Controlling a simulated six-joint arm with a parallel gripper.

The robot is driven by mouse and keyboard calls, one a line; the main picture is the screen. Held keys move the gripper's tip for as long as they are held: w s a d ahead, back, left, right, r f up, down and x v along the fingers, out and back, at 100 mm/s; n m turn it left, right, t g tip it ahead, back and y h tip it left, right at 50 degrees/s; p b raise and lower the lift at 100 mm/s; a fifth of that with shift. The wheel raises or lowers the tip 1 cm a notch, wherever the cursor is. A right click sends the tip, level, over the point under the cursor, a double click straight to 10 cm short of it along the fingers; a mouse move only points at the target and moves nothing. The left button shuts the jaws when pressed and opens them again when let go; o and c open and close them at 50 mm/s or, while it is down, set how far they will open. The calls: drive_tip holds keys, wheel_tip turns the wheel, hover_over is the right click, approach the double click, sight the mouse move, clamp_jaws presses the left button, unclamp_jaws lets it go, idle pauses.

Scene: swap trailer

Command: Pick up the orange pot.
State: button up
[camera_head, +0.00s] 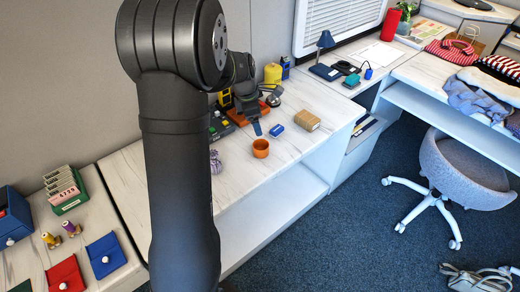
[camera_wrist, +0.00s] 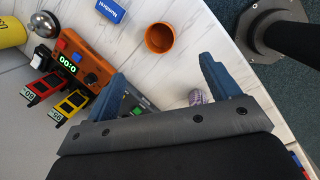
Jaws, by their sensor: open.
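The orange pot (camera_head: 261,148) stands upright on the white wood-grain counter, near its front edge. In the wrist view the same pot (camera_wrist: 160,38) shows beyond the fingertips, with its open rim towards the camera; it looks empty. My gripper (camera_head: 257,128) is above the counter, just behind the pot in the head view. Its two blue fingers (camera_wrist: 162,75) are spread wide in the wrist view with nothing between them. The pot is apart from both fingers. My arm hides part of the counter in the head view.
Near the pot are a blue box (camera_head: 276,130), a brown block (camera_head: 307,121) and a greyish-purple bundle (camera_head: 215,162). An orange device with a green display (camera_wrist: 88,62) and yellow and red tools (camera_wrist: 66,107) lie left in the wrist view. The counter right of the pot is clear.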

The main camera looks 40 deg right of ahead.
drive_tip(key=a+n+h, duration=0.1)
drive_tip(key=a+n, duration=0.1)
drive_tip(key=n, duration=0.7)
approach(261, 147)
drive_tip(key=shift+t, duration=0.4)
drive_tip(key=f, duration=0.2)
drive_tip(key=s+d+f, duration=0.1)
drive_tip(key=f, duration=0.3)
drive_tip(key=shift+s+d+f, duration=0.25)
drive_tip(key=shift+s+f, duration=0.05)
drive_tip(key=shift+s, duration=0.1)
drive_tip(key=shift+h, duration=0.3)
drive_tip(key=c, duration=1.1)
